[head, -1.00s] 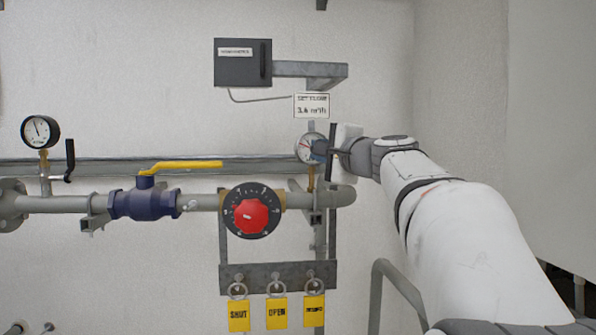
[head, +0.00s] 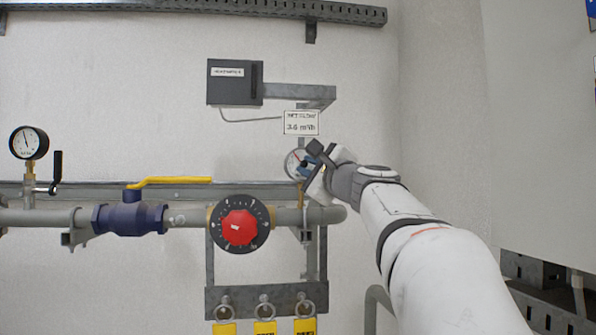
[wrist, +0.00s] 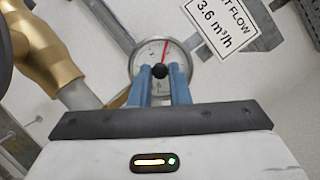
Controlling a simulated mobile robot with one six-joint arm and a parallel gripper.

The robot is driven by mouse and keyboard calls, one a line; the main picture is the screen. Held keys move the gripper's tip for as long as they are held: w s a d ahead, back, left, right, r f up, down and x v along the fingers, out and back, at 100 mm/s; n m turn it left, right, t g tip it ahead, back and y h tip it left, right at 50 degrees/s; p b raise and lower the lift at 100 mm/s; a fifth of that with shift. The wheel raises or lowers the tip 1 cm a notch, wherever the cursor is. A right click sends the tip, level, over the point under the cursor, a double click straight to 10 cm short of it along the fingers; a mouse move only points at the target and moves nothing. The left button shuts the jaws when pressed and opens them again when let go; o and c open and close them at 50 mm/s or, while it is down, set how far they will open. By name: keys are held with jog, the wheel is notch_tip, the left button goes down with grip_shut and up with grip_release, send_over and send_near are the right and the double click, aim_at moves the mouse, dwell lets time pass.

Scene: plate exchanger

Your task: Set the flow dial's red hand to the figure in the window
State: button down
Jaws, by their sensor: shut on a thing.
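The flow dial (wrist: 148,54) is a small round white gauge with a red hand (wrist: 165,50) and a dark centre knob (wrist: 159,71). My gripper (wrist: 160,76) is shut on the knob with its blue fingers. In the wrist view the red hand points up and slightly right. In the head view the dial (head: 292,163) is partly hidden behind my gripper (head: 312,160). The window card (wrist: 217,22) reads 3.6 m³/h; it also shows above the dial in the head view (head: 301,123). The dial's own figures are too small to read.
A red knob on a black scale (head: 240,226) sits on the pipe at lower left of the dial. A blue valve with a yellow lever (head: 170,181) and a pressure gauge (head: 29,143) are further left. A grey box and bracket (head: 234,84) are above.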

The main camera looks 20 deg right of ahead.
jog(key=shift+f, duration=0.1)
jog(key=c, duration=1.4)
grip_release()
jog(key=shift+o, duration=0.2)
jog(key=b+v, duration=0.1)
jog(key=v, duration=0.6)
jog(key=shift+s, duration=0.4)
jog(key=shift+d+f, duration=0.1)
jog(key=shift+f, duration=0.05)
